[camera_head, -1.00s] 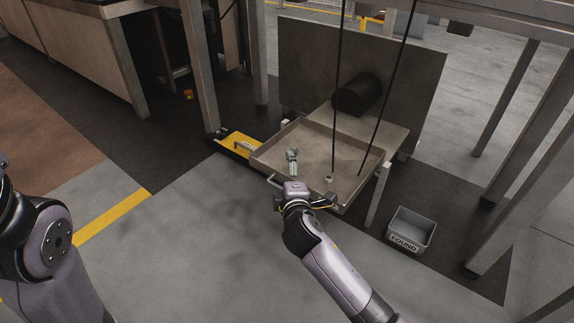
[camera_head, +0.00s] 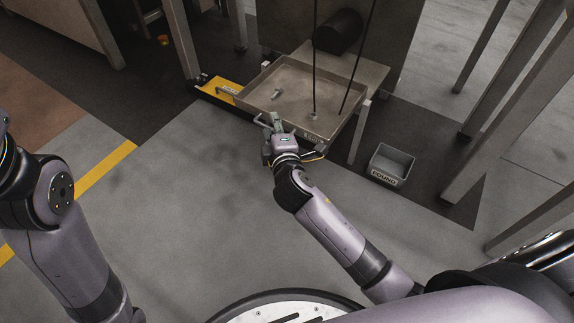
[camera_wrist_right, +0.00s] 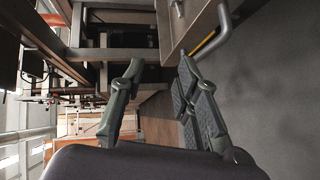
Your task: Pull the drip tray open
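The drip tray (camera_head: 250,91) is a shallow, rectangular metal tray at the upper middle of the head view. It has a bent bar handle (camera_head: 261,119) on its front edge. The tray wall (camera_wrist_right: 178,32) and the handle (camera_wrist_right: 213,38) also show at the top of the right wrist view. My right gripper (camera_head: 273,122) is in front of the tray, close beside the handle. In the wrist view its fingers (camera_wrist_right: 160,75) are spread with nothing between them, and the handle lies outside them, to the right. My left arm shows at the left, its gripper out of frame.
A small metal piece (camera_head: 277,94) and a small fitting (camera_head: 314,114) are in the tray. Two dark cables hang over it. A grey bin marked FOUND (camera_head: 391,168) stands right of a metal leg (camera_head: 358,134). The floor in front is clear.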

